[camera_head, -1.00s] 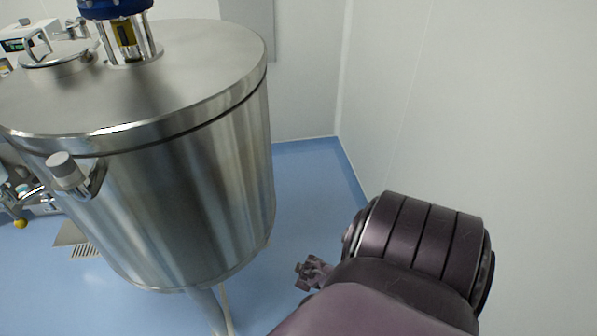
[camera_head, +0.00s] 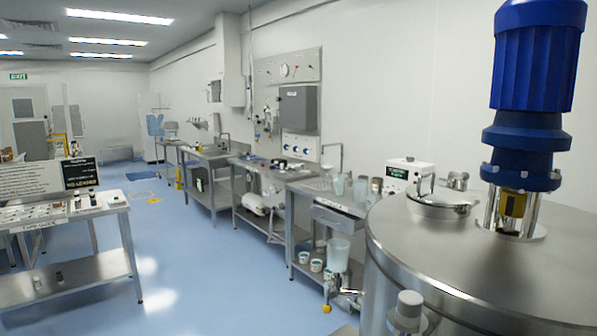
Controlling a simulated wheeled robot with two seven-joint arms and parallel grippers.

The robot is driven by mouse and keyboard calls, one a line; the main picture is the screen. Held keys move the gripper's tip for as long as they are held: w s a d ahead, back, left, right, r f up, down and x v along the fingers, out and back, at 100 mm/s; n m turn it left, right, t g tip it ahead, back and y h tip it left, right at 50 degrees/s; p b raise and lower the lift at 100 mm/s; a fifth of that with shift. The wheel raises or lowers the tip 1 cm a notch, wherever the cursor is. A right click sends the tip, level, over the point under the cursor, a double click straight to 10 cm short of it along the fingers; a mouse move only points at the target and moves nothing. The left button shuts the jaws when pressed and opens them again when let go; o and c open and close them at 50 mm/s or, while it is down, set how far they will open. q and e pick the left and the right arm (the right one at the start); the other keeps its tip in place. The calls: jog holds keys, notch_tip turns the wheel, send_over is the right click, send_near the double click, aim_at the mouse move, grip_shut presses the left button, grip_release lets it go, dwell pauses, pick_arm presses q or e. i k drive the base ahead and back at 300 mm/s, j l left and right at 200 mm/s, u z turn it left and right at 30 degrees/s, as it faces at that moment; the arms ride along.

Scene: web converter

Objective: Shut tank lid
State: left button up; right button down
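The steel tank (camera_head: 480,265) stands at the right side of the head view, cut off by the right and bottom edges. A small round lid (camera_head: 440,208) with an upright bar handle (camera_head: 425,186) sits on the tank's flat top, towards the far left side. The lid lies about level; I cannot tell whether it is fully seated. A blue motor (camera_head: 536,70) stands on the tank top to the right of the lid. Neither of my grippers is in view.
Steel benches (camera_head: 250,170) with equipment run along the wall left of the tank. A white device with a display (camera_head: 408,174) stands behind the lid. A steel table (camera_head: 70,235) is at far left. The blue floor (camera_head: 200,270) between is clear.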

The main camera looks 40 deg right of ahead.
aim_at(432, 193)
jog(key=i+l+u, duration=0.15)
jog(key=u, duration=0.3)
jog(key=l+u, duration=0.4)
jog(key=i+l+u, duration=0.1)
jog(key=l+u, duration=0.15)
jog(key=u, duration=0.2)
jog(key=l+u, duration=0.6)
jog(key=u, duration=0.25)
jog(key=l+u, duration=0.4)
jog(key=l, duration=0.8)
jog(key=l+z, duration=0.25)
jog(key=z, duration=0.2)
jog(key=i+l+z, duration=0.1)
jog(key=l+z, duration=0.15)
jog(key=z, duration=1.15)
jog(key=i+z, duration=0.1)
jog(key=z, duration=0.35)
jog(key=l+z, duration=0.1)
jog(key=z, duration=0.4)
jog(key=i+z, duration=0.1)
jog(key=z, duration=0.35)
